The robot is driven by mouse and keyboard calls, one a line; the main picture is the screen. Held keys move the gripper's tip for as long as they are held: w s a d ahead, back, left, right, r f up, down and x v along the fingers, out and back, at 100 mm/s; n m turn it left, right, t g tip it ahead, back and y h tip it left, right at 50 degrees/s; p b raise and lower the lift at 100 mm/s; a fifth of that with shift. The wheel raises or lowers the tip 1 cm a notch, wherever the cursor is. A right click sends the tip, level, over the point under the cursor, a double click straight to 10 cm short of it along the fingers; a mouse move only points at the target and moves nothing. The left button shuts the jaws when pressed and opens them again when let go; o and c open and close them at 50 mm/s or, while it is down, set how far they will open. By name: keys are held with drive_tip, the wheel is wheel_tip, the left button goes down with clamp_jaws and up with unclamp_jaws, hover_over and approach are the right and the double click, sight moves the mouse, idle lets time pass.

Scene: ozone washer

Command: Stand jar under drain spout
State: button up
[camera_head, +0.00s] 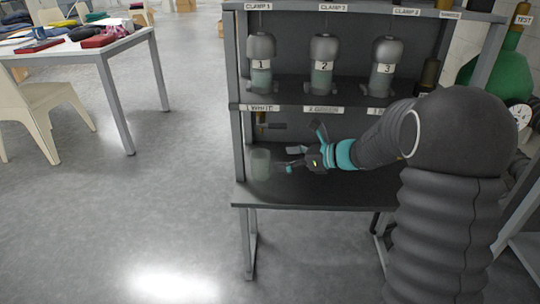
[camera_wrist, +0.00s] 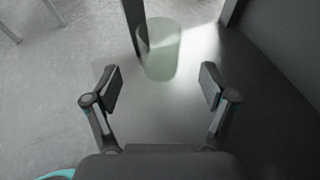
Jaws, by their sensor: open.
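A clear, pale green glass jar (camera_head: 260,165) stands upright on the lower deck of the rack, near its left end. It also shows in the wrist view (camera_wrist: 162,52), ahead of the fingertips and between their lines. My gripper (camera_head: 288,159) is open and empty, just right of the jar and apart from it; both fingers flank clear space in the wrist view (camera_wrist: 161,86).
Three numbered vessels (camera_head: 324,66) stand on the shelf (camera_head: 300,92) above, with labels on its edge. A grey post (camera_head: 237,140) rises at the deck's left end, close to the jar. A table (camera_head: 140,42) and chair (camera_head: 45,110) stand off to the left.

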drive_tip(key=s+d, duration=0.1)
drive_tip(key=d, duration=0.1)
drive_tip(key=s+d, duration=0.1)
drive_tip(key=d, duration=0.1)
drive_tip(key=s+d, duration=0.1)
drive_tip(key=d, duration=0.1)
drive_tip(key=shift+d, duration=0.3)
drive_tip(key=s+a+r+n+g+h, duration=0.1)
drive_tip(key=s+r+n+g+h, duration=0.1)
drive_tip(key=s+n, duration=0.45)
drive_tip(key=s+a+r+n+g+h, duration=0.1)
drive_tip(key=s+a+n+h, duration=0.2)
drive_tip(key=s, duration=0.7)
drive_tip(key=s+d+n+t+h, duration=0.1)
drive_tip(key=s+d+n+h, duration=0.3)
drive_tip(key=s+d+n, duration=0.1)
drive_tip(key=s+d+r+n+t+h, duration=0.1)
drive_tip(key=s+d+n+t+h, duration=0.1)
drive_tip(key=s+d+n, duration=0.3)
drive_tip(key=shift+s+r+n+h, duration=0.15)
drive_tip(key=shift+s+n+h, duration=0.75)
drive_tip(key=shift+s+n, duration=1.2)
drive_tip(key=shift+s+m, duration=0.45)
